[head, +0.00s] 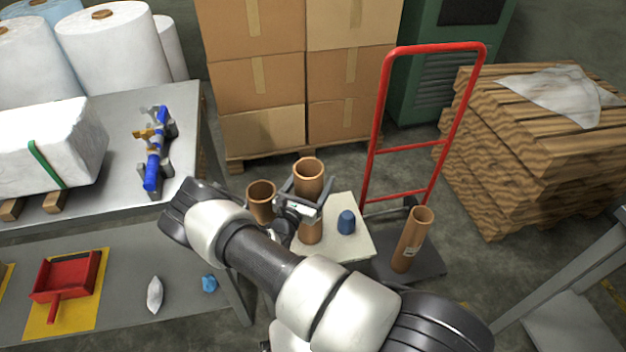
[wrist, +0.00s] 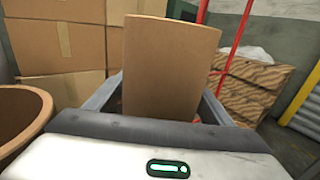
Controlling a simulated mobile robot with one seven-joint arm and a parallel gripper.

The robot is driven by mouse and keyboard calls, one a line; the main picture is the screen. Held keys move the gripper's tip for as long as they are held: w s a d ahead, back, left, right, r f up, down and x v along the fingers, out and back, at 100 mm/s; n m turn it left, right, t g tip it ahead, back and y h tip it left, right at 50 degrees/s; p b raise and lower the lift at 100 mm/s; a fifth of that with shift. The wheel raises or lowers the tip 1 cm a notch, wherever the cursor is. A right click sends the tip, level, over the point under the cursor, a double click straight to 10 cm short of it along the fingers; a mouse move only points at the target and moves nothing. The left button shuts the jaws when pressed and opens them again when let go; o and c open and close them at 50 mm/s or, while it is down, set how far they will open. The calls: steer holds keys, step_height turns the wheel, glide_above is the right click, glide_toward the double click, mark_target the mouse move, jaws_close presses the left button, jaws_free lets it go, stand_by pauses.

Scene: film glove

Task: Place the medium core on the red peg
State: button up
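A brown cardboard core (head: 309,172), which I take as the medium core, stands upright between the fingers of my gripper (head: 306,197). In the wrist view the core (wrist: 170,65) fills the space between both fingers (wrist: 165,108), which press against its sides. Its lower end is at the pale stand top (head: 352,248); I cannot tell whether it touches. A wider, shorter core (head: 261,200) stands left of it. A slim core (head: 412,240) stands on the hand truck. A blue peg (head: 346,222) is bare on the stand.
A red hand truck (head: 376,130) stands just behind and right of the stand. Stacked boxes (head: 255,80) are behind. A grey table (head: 185,180) with a blue tool (head: 157,160) is at left. Stacked wood (head: 500,150) is at right.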

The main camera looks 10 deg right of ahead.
steer(key=p+v, duration=0.1)
steer(key=v, duration=1.1)
steer(key=shift+r, duration=0.2)
